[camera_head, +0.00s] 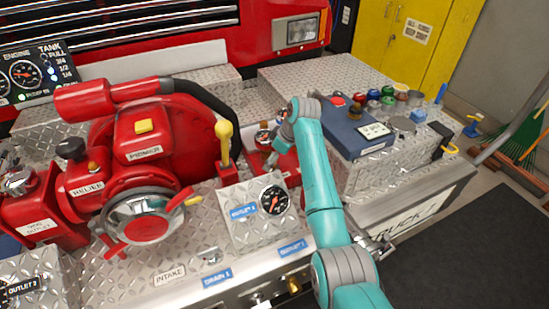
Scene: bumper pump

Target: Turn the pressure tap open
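I cannot read any label naming the pressure tap. A red block (287,168) with a small label stands behind the gauge panel, and a small round dark-and-metal fitting (263,138) shows at its back left. Whether this fitting is the tap is not clear. My teal arm reaches up from the bottom of the picture and bends over this block. My gripper (272,156) points down at the block, close beside the fitting. The fingers are small and partly hidden by my wrist, so contact and finger opening cannot be made out.
A yellow-knobbed lever (224,142) stands just left of my gripper. The outlet gauge panel (257,212) is in front. The red pump with its primer box (148,131) fills the left. A blue box (357,130) and several coloured caps stand right.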

